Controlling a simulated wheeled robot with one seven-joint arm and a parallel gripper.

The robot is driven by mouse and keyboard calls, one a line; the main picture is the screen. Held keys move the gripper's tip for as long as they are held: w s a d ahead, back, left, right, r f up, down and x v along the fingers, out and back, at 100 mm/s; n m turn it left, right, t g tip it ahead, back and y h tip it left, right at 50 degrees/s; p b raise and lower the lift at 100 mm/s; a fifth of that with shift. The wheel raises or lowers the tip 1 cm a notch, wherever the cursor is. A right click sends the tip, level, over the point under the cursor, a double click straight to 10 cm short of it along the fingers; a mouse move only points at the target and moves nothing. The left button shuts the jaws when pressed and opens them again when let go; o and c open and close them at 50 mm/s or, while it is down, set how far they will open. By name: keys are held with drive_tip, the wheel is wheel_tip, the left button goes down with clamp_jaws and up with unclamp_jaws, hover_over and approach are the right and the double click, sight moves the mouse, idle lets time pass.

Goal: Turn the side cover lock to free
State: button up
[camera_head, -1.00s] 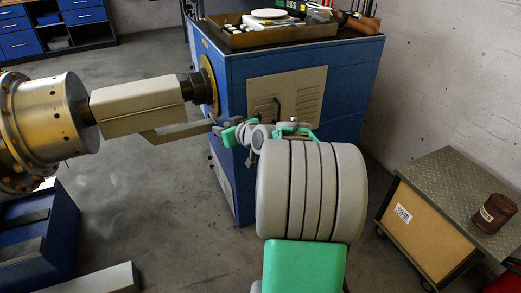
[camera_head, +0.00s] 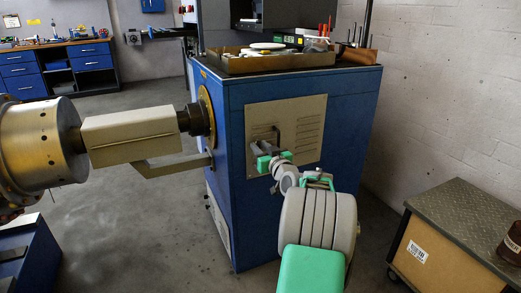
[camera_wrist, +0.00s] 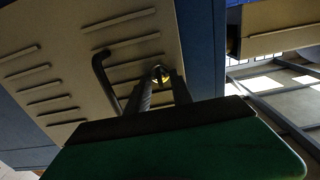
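The side cover (camera_head: 305,125) is a beige louvred panel on the side of the blue machine cabinet; it also fills much of the wrist view (camera_wrist: 75,65). A dark bar handle (camera_wrist: 101,70) stands out from it. The lock (camera_wrist: 161,73) shows as a small yellowish, round piece between my fingertips in the wrist view. My gripper (camera_head: 263,146) is at the left part of the cover. In the wrist view my gripper (camera_wrist: 161,78) has its two dark fingers apart, pointing at the lock. I cannot tell whether they touch it. The lock is hidden in the head view.
A tray (camera_head: 280,65) of parts and tools sits on the cabinet. A beige spindle housing with a metal drum (camera_head: 42,145) juts out at left. A wheeled cart (camera_head: 440,252) stands at right by the wall. Open floor lies in front of the cabinet.

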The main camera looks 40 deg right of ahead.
clamp_jaws()
idle(0.4)
drive_tip(key=shift+m, duration=0.3)
drive_tip(key=shift+s+d+f+m+p, duration=0.1)
drive_tip(key=shift+m+p, duration=2.7)
drive_tip(key=shift+m, duration=1.55)
drive_tip(key=shift+f+m+p, duration=0.1)
drive_tip(key=shift+m+p, duration=2.7)
drive_tip(key=shift+m, duration=1.55)
